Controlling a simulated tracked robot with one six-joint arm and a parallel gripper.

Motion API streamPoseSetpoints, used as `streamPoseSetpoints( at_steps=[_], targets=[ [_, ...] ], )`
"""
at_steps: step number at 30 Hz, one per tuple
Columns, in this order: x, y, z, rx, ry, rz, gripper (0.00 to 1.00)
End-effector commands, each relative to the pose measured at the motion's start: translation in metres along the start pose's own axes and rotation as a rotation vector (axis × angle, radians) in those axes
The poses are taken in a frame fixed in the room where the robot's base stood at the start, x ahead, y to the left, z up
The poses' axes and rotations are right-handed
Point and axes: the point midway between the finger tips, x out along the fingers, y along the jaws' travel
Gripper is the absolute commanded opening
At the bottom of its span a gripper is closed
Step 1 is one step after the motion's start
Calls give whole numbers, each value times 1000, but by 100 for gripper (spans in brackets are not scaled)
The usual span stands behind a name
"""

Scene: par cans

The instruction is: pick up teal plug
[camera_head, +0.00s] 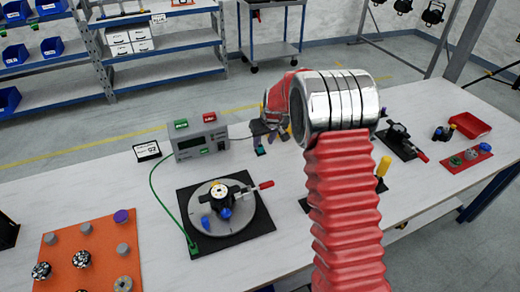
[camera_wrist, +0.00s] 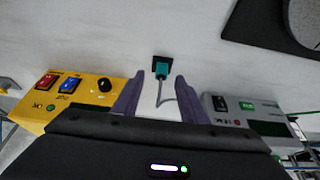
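The teal plug (camera_wrist: 161,70) shows in the wrist view, small, with a dark end, and a grey cable curves back from it. It is in line with the gap between the two purple fingers of my gripper (camera_wrist: 160,77), near their tips, with clear space on both sides. My gripper is open and holds nothing. In the head view a small teal and dark piece, likely the plug (camera_head: 261,151), shows below my gripper (camera_head: 270,134), which is partly hidden by my arm. I cannot tell the height of the fingers above the table.
A yellow box with switches (camera_wrist: 75,100) is on the other side. A black mat with a round fixture (camera_head: 222,208) lies nearer. An orange mat (camera_head: 67,250) holds several pieces.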

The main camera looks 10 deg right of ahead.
Motion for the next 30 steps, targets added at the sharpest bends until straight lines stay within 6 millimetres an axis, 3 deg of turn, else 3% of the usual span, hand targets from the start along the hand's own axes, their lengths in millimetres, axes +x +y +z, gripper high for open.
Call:
streamPoseSetpoints(
  at_steps=[11, 30],
  targets=[
    [42, -3, -1, 0, -2, 0, 39],
    [44, -2, -2, 0, 0, 0, 36]
  ],
)
